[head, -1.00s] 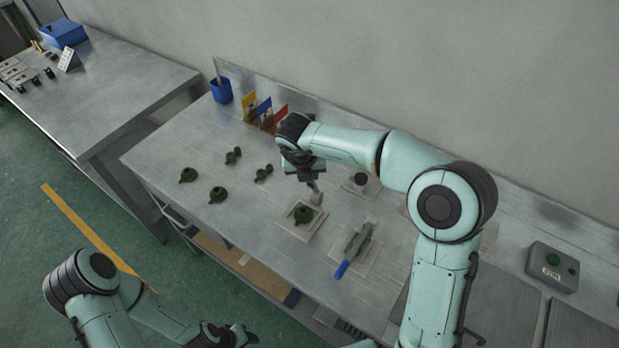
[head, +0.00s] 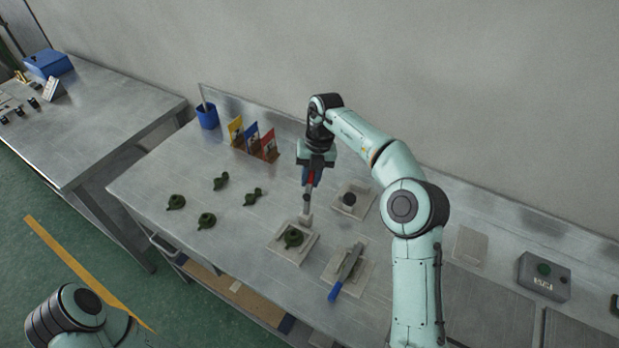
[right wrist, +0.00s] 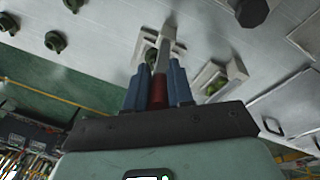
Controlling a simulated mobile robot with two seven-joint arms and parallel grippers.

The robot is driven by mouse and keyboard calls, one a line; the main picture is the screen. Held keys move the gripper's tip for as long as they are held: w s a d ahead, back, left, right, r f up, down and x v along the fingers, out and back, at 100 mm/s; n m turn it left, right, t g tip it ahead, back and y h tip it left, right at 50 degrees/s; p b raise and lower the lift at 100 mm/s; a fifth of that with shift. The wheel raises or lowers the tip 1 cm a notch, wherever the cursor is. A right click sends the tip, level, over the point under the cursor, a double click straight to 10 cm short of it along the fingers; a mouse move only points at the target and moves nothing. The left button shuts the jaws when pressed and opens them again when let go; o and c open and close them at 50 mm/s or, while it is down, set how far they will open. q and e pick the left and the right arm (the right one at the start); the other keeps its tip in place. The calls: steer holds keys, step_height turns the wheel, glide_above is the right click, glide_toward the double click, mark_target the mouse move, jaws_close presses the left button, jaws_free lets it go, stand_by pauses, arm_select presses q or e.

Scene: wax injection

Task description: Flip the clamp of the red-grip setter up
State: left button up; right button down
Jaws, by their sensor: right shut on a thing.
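The red-grip setter has a pale base plate (head: 275,245) on the bench with a dark green piece (head: 292,238) on it. Its clamp arm (head: 306,207) stands up steeply from the back of the plate. My right gripper (head: 311,177) is above it, shut on the red grip (head: 311,176) at the arm's upper end. In the right wrist view the red grip (right wrist: 158,92) sits between the two blue fingers, with the pale clamp arm (right wrist: 166,45) reaching beyond them. My left gripper is out of the picture; only part of that arm shows.
A blue-grip setter (head: 334,292) lies just right, its clamp down. Another plate (head: 364,190) with a dark round part is behind it. Several green pieces (head: 207,220) lie left. Coloured cards (head: 269,143) and a blue cup (head: 207,116) stand at the back. A button box (head: 543,276) is right.

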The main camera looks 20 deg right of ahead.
stand_by(0.3)
steer(key=c, duration=1)
jaws_free()
steer(key=shift+c, duration=0.2)
steer(key=shift+v, duration=3.75)
